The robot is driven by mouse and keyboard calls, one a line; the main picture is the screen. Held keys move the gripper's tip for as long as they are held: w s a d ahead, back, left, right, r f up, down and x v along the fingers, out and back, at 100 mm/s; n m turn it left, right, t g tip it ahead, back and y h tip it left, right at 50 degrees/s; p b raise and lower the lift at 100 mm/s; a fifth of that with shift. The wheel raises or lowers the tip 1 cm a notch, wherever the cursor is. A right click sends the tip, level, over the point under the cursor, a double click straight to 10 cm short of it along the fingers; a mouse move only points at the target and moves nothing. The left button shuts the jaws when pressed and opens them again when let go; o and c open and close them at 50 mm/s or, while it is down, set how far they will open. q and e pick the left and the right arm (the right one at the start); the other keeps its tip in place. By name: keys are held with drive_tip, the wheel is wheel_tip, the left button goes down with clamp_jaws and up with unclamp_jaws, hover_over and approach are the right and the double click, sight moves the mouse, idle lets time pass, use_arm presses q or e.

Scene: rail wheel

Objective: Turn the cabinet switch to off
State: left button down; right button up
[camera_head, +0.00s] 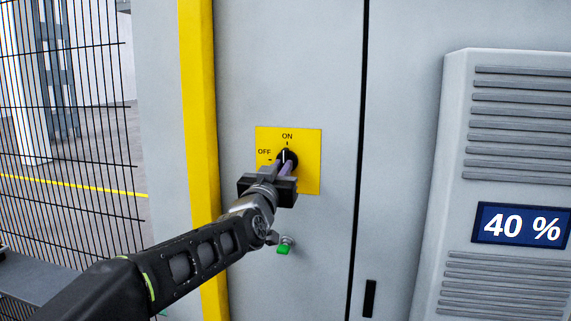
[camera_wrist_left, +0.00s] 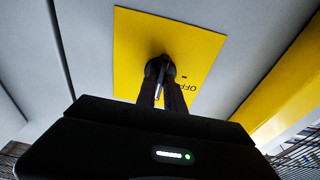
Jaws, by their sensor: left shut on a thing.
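The cabinet switch is a round black knob (camera_head: 289,156) on a yellow plate (camera_head: 309,172) marked ON at the top and OFF at the left. The knob's pale line points up, towards ON. My left gripper (camera_head: 285,164) is at the knob with its fingers shut on it. In the left wrist view the knob (camera_wrist_left: 160,66) sits between the two fingertips (camera_wrist_left: 161,84), and the yellow plate (camera_wrist_left: 205,45) lies behind, with OFF upside down. The fingers partly hide the knob's lower part. My right gripper is not in view.
The grey cabinet door (camera_head: 290,60) is flat around the plate. A green-tipped key or knob (camera_head: 284,248) sits below it. A yellow post (camera_head: 197,90) and mesh fence (camera_head: 70,130) stand left. A vented box with a 40 % display (camera_head: 521,225) stands right.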

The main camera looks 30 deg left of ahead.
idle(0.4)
use_arm(q)
drive_tip(key=n+y, duration=0.1)
drive_tip(key=n, duration=0.4)
drive_tip(key=shift+d+g, duration=0.1)
drive_tip(key=shift+g, duration=0.3)
drive_tip(key=n, duration=0.2)
drive_tip(key=n+p, duration=0.1)
drive_tip(key=n, duration=0.2)
drive_tip(key=shift+r+n+g+y, duration=0.1)
drive_tip(key=shift+n+g+y, duration=0.2)
drive_tip(key=shift+y, duration=0.1)
